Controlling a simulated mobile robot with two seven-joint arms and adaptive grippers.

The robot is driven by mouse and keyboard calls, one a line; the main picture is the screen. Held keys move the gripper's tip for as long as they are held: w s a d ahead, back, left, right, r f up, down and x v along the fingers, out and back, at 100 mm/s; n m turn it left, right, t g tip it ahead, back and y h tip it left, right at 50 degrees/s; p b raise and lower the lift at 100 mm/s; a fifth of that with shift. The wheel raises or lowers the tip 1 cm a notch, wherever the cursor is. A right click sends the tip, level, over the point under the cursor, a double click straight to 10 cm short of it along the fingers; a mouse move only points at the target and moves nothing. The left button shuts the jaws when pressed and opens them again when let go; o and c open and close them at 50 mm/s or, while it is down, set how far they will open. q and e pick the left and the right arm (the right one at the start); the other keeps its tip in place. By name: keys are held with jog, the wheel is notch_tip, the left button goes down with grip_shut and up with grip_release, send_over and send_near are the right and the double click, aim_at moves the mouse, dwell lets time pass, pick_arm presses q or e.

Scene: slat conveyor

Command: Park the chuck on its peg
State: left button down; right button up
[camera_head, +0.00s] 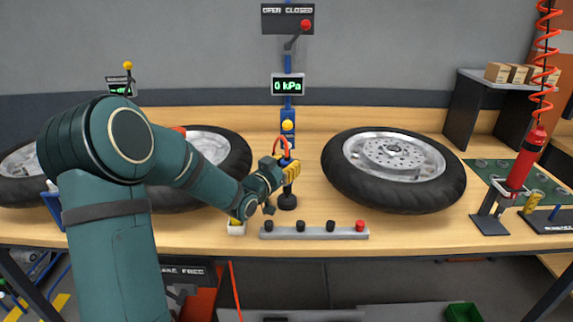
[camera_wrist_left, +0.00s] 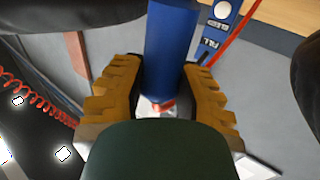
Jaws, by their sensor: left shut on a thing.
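My left gripper (camera_head: 290,172) is shut on the blue chuck (camera_head: 285,152) at the middle of the bench. A red hose arcs from the chuck's upper end. In the left wrist view, the blue chuck (camera_wrist_left: 172,50) runs between the yellow fingers of the left gripper (camera_wrist_left: 165,95). A dark round piece (camera_head: 287,202), perhaps the peg, stands on the bench right below the gripper. The fingers hide the chuck's lower part, so I cannot tell whether it touches that piece. My right gripper is not in view.
A tyre on a wheel (camera_head: 375,198) lies right of the gripper; another (camera_head: 235,155) lies behind my left arm. A grey strip with several caps (camera_head: 315,233) lies in front. A gauge reading 0 kPa (camera_head: 288,85) and a lever (camera_head: 291,43) stand behind.

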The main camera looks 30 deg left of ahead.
pick_arm(q)
jog(key=shift+f, duration=0.8)
dwell(0.4)
jog(key=c, duration=0.7)
grip_release()
jog(key=shift+r+p, duration=2.7)
jog(key=shift+r, duration=2.8)
